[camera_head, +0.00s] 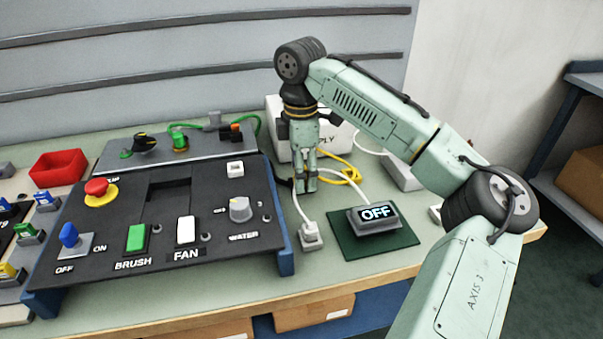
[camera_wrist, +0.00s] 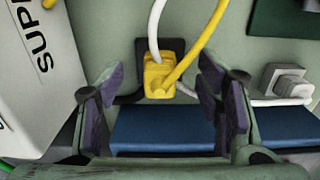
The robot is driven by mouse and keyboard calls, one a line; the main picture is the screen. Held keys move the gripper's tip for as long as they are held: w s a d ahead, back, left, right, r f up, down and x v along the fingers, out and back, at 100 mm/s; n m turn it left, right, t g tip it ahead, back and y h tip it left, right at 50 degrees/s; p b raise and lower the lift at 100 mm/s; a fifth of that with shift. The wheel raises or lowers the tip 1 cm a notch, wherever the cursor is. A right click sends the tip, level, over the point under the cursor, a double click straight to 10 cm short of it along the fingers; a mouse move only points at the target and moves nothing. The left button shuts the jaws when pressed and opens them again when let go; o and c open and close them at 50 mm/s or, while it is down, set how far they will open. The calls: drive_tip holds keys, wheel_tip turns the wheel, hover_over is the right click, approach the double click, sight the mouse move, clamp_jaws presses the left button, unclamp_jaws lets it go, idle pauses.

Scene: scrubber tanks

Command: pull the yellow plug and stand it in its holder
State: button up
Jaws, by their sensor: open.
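The yellow plug (camera_wrist: 158,80) sits at a dark socket block (camera_wrist: 174,47) in the wrist view, with its yellow cord (camera_wrist: 206,35) running up and right. My gripper (camera_wrist: 162,72) is open, one finger on each side of the plug, with visible gaps on both sides. In the head view my gripper (camera_head: 305,187) points down behind the right end of the control panel. The plug is hidden there, but the yellow cord (camera_head: 347,172) shows beside the fingers. I cannot identify the plug's holder in either view.
A white plug (camera_head: 311,236) stands right of the black control panel (camera_head: 150,215). A white supply box (camera_head: 279,128) is behind my gripper. A box reading OFF (camera_head: 375,214) sits on a green mat (camera_head: 392,241). White cables lie close to my fingers.

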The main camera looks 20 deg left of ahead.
drive_tip(key=shift+o, duration=0.4)
wheel_tip(320, 180, up, 12)
idle(0.4)
drive_tip(key=shift+c, duration=0.3)
